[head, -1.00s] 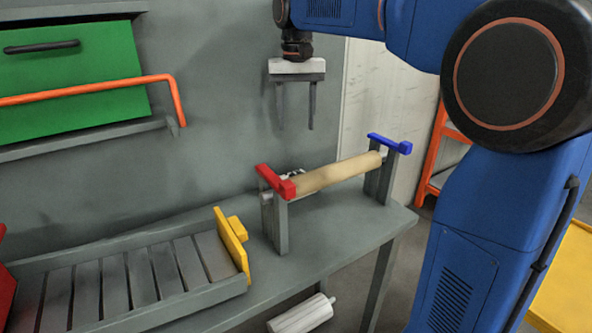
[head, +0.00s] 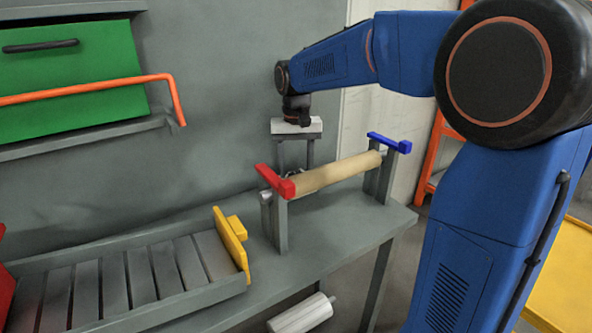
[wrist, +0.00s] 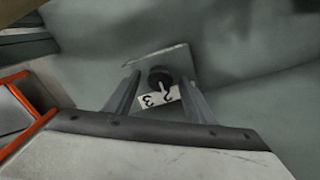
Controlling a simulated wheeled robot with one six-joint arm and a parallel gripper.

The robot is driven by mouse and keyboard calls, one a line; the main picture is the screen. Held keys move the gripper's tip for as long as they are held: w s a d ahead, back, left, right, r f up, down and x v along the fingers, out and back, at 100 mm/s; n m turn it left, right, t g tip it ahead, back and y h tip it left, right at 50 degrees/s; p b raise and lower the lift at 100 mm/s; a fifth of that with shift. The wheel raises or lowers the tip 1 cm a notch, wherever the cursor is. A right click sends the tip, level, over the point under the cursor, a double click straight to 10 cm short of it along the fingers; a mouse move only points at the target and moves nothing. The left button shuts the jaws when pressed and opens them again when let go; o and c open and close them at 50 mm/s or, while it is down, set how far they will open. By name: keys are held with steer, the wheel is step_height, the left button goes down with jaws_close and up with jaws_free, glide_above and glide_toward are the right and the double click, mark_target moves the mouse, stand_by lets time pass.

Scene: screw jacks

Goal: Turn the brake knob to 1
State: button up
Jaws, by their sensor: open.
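The brake knob (wrist: 157,74) is a small dark round knob in the wrist view. A white label (wrist: 150,98) beside it shows the digits 2 and 3; no 1 is readable. A pale mark on the knob seems to face the 2. My gripper (wrist: 160,80) is open, its two fingers on either side of the knob in the picture; I cannot tell if they touch it. In the head view my gripper (head: 296,165) points down behind the wooden roller, which hides the fingertips and most of the knob area.
The tan roller (head: 335,173) sits between uprights with a red handle (head: 275,181) and a blue handle (head: 390,143) on the grey bench (head: 340,235). A slatted tray (head: 110,280) with a yellow end plate (head: 231,245) lies left. An orange rail (head: 90,92) crosses a green panel (head: 60,70).

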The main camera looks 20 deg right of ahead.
steer(key=shift+f, duration=0.2)
steer(key=c, duration=1.1)
steer(key=shift+n, duration=0.4)
steer(key=n, duration=0.3)
steer(key=shift+n, duration=2.1)
